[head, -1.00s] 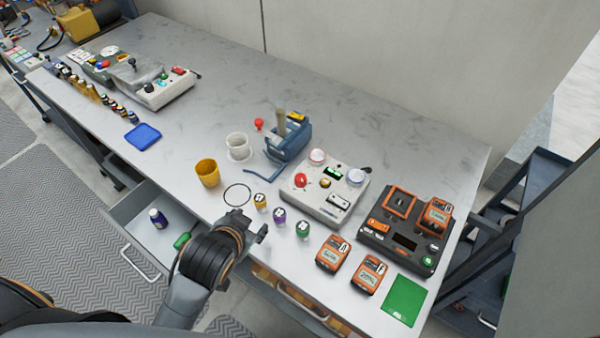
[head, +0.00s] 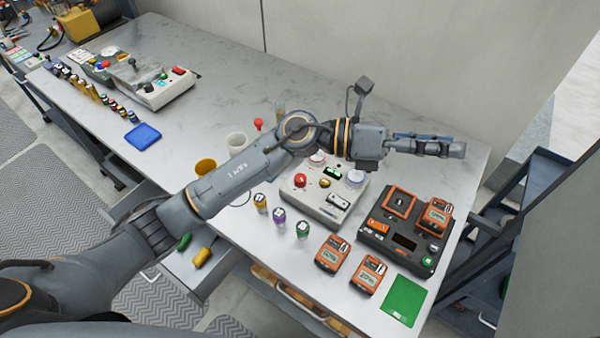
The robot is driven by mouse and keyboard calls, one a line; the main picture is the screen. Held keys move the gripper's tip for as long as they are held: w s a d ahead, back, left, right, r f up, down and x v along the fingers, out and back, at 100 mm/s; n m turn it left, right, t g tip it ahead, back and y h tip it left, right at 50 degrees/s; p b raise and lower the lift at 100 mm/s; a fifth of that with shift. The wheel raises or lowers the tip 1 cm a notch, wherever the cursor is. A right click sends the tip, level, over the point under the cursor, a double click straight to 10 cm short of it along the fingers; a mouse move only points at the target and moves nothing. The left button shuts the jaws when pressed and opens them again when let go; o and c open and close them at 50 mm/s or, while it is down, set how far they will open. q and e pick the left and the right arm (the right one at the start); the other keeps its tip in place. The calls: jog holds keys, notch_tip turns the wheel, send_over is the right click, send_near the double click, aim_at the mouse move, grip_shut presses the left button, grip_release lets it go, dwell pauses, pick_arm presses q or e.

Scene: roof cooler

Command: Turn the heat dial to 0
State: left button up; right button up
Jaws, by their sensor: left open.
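A light grey control box (head: 316,208) stands on the metal bench with a red button (head: 300,181), a small lit green display (head: 333,171) and two pale round dials. The right dial (head: 356,178) shows below my gripper's wrist; the left dial (head: 317,158) is partly hidden by my arm. I cannot tell which is the heat dial or read its setting. My left arm reaches across the bench above the box. My left gripper (head: 452,147) is open and empty, pointing right, beyond the box toward the back wall. My right gripper is not in view.
An orange-and-black charger (head: 405,240) stands right of the box. A yellow cup (head: 205,166) and white mug (head: 237,142) stand left. An open drawer (head: 180,265) juts out.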

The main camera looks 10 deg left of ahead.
pick_arm(q)
notch_tip(320, 180, down, 7)
jog(key=a+m+g+y, duration=0.2)
jog(key=m+y, duration=0.3)
jog(key=y, duration=0.1)
jog(key=m+t+y, duration=0.1)
jog(key=m+y, duration=0.1)
jog(key=y, duration=1.1)
send_near(300, 177)
jog(key=f+p, duration=0.2)
jog(key=f, duration=0.1)
jog(key=f+p, duration=0.2)
jog(key=f, duration=0.2)
jog(key=shift+s+d+f, duration=0.1)
jog(key=shift+s+f, duration=0.1)
jog(key=shift+f, duration=0.8)
grip_shut()
